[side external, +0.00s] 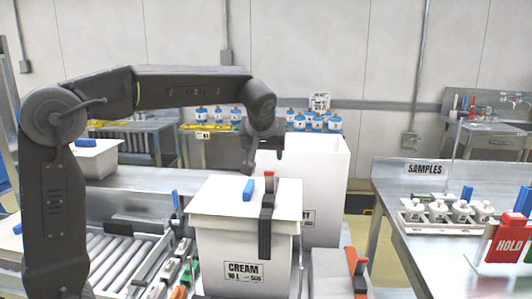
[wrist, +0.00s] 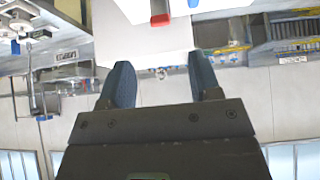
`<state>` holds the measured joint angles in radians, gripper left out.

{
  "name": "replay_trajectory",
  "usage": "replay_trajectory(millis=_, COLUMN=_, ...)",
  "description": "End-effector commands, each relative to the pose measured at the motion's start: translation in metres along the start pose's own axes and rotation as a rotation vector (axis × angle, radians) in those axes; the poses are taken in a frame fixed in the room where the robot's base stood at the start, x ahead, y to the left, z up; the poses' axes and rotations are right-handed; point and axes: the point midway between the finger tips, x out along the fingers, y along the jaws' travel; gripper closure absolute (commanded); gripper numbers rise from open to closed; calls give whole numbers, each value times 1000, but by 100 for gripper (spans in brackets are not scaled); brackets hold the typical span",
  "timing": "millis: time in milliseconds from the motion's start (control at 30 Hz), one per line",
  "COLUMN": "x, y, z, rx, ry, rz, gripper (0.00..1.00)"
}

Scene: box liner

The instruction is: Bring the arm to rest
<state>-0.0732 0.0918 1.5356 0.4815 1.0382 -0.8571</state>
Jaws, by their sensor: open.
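My gripper (side external: 249,160) hangs from the bent wrist of my arm, above and behind the white CREAM box (side external: 240,240). In the wrist view its two dark fingers (wrist: 160,64) are spread wide with nothing between them. The box stands upright with a white sheet or lid over its top. A black clamp with a red tip (side external: 267,215) grips the box's right edge. In the wrist view, a white surface with a red piece (wrist: 160,20) and a blue piece (wrist: 193,3) shows beyond the fingers.
A tall white bin (side external: 325,180) stands behind the CREAM box. A roller conveyor (side external: 115,255) lies to the left. A SAMPLES bench (side external: 395,195) with white bottles and a red HOLD sign (side external: 505,240) is at right. Another clamp (side external: 358,275) stands at front right. The air around my gripper looks clear.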

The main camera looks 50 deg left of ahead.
Motion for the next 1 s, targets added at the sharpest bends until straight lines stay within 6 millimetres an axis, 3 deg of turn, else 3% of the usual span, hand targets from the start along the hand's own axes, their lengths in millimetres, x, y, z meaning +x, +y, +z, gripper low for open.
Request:
replay_trajectory(millis=267, x=-1, y=0, z=1, rx=4, ry=-1, rz=2, gripper=43)
replay_trajectory(millis=367, x=-10, y=-5, z=12, rx=36, ry=-14, rz=21, gripper=43)
replay_trajectory(millis=467, x=-28, y=-17, z=38, rx=114, ry=-45, rz=64, gripper=43)
replay_trajectory(millis=700, x=-71, y=-60, z=145, rx=392, ry=-127, rz=238, gripper=43)
replay_trajectory(millis=900, x=-81, y=-89, z=222, rx=573, ry=-153, rz=365, gripper=43)
replay_trajectory(millis=1000, x=-81, y=-96, z=245, rx=626, ry=-156, rz=405, gripper=43)
